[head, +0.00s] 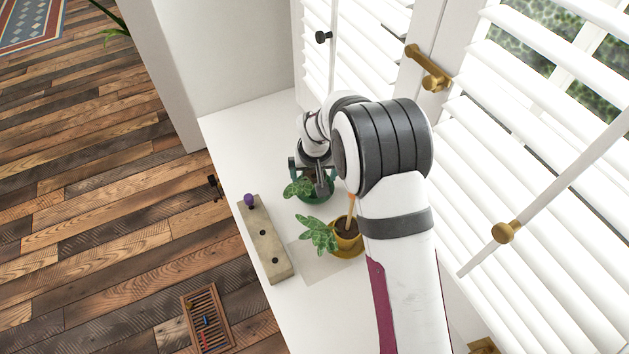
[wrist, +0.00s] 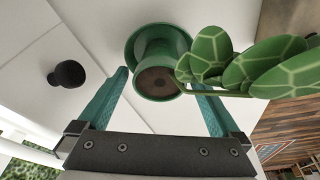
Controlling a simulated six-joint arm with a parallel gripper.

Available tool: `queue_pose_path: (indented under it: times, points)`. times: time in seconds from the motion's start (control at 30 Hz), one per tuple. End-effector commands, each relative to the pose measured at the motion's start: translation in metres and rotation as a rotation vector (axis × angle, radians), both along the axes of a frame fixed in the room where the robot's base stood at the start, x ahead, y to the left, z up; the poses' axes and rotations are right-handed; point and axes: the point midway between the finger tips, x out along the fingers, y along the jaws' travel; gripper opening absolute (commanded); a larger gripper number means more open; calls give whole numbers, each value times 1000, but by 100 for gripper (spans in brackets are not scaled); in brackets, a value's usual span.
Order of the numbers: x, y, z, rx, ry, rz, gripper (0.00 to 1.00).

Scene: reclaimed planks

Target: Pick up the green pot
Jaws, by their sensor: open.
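The green pot (head: 318,196) stands on the white sill with a leafy plant in it, partly hidden under my gripper (head: 310,175) in the head view. In the wrist view the green pot (wrist: 160,45) sits on a green saucer, with dark soil inside and big patterned leaves (wrist: 245,62) spreading right. My gripper (wrist: 158,88) is open and empty. Its teal fingers reach toward the pot, one tip on the left of the rim, the other partly behind the leaves. I cannot tell whether either finger touches the pot.
A yellow pot (head: 346,230) with a leafy plant stands close by on a yellow saucer, beside a pale mat (head: 312,268). A long block (head: 263,243) with dark holes and a purple knob (head: 250,200) lies near the sill's edge. White shutters (head: 530,130) with brass handles line the right.

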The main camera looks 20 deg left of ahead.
Motion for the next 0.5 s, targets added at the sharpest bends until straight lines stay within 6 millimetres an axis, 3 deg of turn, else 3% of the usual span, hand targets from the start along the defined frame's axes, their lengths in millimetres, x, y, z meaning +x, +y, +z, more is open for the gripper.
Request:
queue_pose_path:
  times: [0.27,0.5]
  points:
    - [2,1,-8,1,-1,-1,100]
    - [2,1,-8,0,0,-1,59]
